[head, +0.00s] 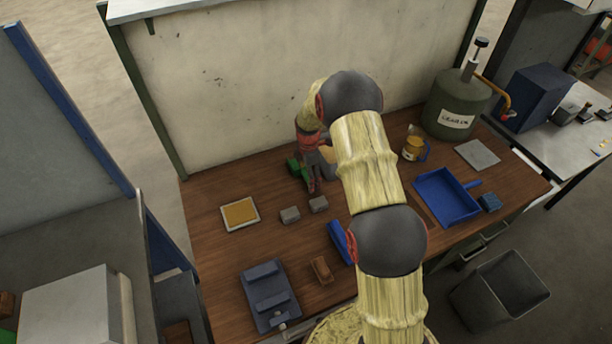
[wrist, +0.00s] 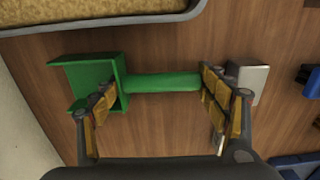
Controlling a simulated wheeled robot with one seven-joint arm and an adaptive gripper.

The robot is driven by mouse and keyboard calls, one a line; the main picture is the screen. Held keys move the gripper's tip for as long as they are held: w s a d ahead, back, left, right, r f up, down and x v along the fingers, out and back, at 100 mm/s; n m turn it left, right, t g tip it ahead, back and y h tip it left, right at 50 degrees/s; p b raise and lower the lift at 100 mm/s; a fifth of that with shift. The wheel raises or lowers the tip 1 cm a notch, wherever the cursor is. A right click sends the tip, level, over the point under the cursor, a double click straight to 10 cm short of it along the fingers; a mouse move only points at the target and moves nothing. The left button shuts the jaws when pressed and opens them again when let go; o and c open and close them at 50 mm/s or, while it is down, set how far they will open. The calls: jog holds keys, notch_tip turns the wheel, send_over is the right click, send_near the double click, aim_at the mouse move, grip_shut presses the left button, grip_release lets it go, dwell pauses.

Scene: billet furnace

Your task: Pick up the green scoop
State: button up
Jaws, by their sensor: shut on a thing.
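The green scoop (wrist: 165,83) lies across the middle of the wrist view, its square pan (wrist: 90,80) at the left and its round handle pointing right. My gripper (wrist: 158,90) is shut on it lengthwise, one finger against the pan and the other at the handle's far end. In the head view, a bit of the green scoop (head: 295,167) shows beside my gripper (head: 312,178), near the back of the wooden table; the rest is hidden by my arm. I cannot tell whether it is clear of the table.
A tray with a yellow surface (head: 240,213) and two grey blocks (head: 290,215) are close by on the wooden table (head: 215,265). A blue dustpan (head: 447,197), an amber jug (head: 412,148) and a green tank (head: 457,105) stand at the right. A wall panel (head: 270,75) rises behind.

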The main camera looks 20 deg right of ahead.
jog(key=shift+r, duration=0.4)
notch_tip(320, 180, up, 2)
jog(key=shift+r, duration=0.15)
jog(key=s+a+r, duration=0.8)
jog(key=s+r, duration=0.1)
jog(key=s, duration=0.2)
jog(key=shift+s+r, duration=0.3)
jog(key=shift+r, duration=0.05)
jog(key=shift+p, duration=0.3)
